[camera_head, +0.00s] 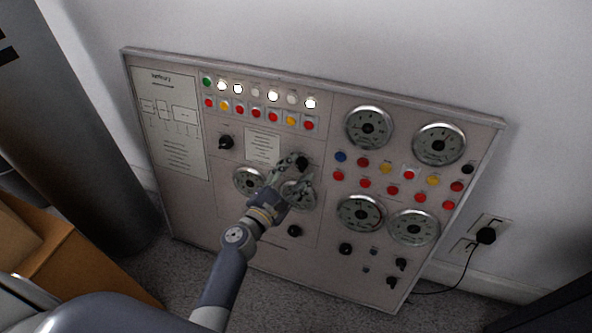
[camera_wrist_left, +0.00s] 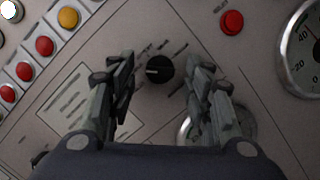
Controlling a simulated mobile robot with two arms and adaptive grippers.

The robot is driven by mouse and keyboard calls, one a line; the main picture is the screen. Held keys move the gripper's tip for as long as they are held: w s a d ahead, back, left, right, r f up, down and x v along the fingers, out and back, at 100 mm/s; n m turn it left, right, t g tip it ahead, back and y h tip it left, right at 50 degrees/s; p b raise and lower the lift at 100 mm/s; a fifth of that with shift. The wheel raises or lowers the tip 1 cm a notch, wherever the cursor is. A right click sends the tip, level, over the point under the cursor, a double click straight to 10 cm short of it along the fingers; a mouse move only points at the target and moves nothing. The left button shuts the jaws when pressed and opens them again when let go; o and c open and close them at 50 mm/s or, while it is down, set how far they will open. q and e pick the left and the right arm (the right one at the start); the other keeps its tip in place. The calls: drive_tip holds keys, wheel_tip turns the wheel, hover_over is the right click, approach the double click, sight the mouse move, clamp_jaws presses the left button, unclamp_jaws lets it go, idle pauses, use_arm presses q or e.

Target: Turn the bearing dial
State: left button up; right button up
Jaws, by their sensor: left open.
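A black dial knob (camera_wrist_left: 160,69) sits on the grey panel, with small lettering around it. In the head view the same knob (camera_head: 302,162) is at the panel's middle, just above a round gauge. My left gripper (camera_head: 296,170) reaches up to the panel from below, in front of that gauge. In the wrist view my left gripper (camera_wrist_left: 158,82) is open, with one finger on each side of the knob and a gap to it on both sides. I cannot tell how far the fingertips are from the panel. My right gripper is not in view.
The panel (camera_head: 190,205) leans against the white wall. Other black knobs (camera_head: 226,142), red buttons (camera_wrist_left: 232,22) and several gauges (camera_head: 368,128) surround the knob. A cardboard box (camera_head: 70,262) stands at lower left. A plug (camera_head: 486,235) with a cable is at right.

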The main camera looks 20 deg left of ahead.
use_arm(q)
drive_tip(key=shift+w+d, duration=0.1)
drive_tip(key=shift+w, duration=0.3)
drive_tip(key=shift+c, duration=0.2)
drive_tip(key=c, duration=1)
drive_tip(key=shift+m, duration=0.3)
drive_tip(key=shift+m+g+h, duration=0.3)
drive_tip(key=shift+m, duration=0.3)
drive_tip(key=m, duration=0.1)
drive_tip(key=m+p, duration=0.1)
drive_tip(key=m+g+p, duration=0.1)
drive_tip(key=m, duration=0.1)
drive_tip(key=shift+r, duration=0.25)
drive_tip(key=m+p, duration=0.2)
drive_tip(key=m, duration=0.1)
drive_tip(key=shift+g, duration=0.4)
drive_tip(key=shift+m+p, duration=0.3)
drive_tip(key=shift+m, duration=0.1)
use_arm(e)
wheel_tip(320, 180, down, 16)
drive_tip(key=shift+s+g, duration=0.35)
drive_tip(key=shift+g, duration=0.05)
